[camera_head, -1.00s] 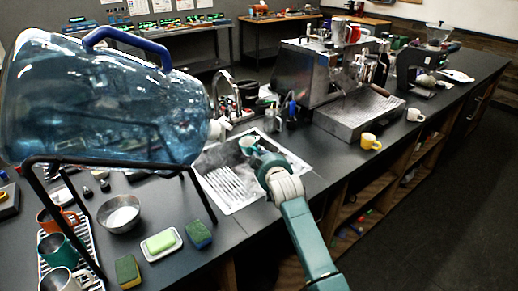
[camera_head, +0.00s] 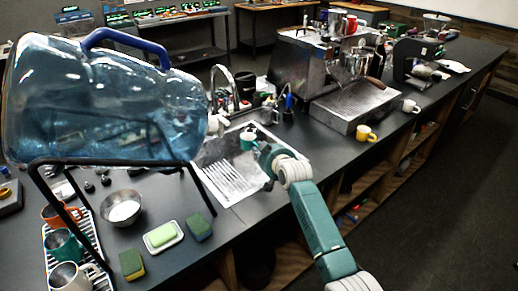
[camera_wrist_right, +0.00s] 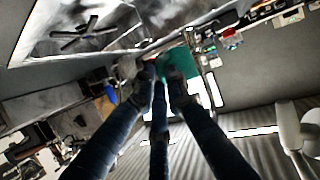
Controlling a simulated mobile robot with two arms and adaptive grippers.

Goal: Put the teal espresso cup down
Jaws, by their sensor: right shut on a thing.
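The teal espresso cup (camera_head: 248,141) is at the far end of my right arm, over the back right part of the sink area in the head view. My right gripper (camera_head: 262,150) is shut on it; the arm partly hides the fingers. In the right wrist view the cup (camera_wrist_right: 180,63) shows as a teal patch at the fingertips (camera_wrist_right: 160,78). I cannot tell whether its base touches anything. My left gripper is not in view.
The metal sink with a ribbed drainer (camera_head: 228,178) lies below the faucet (camera_head: 222,88). A large blue water bottle (camera_head: 110,105) on a black stand fills the left. A yellow cup (camera_head: 366,133) and white cup (camera_head: 410,106) stand by the espresso machine (camera_head: 310,65).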

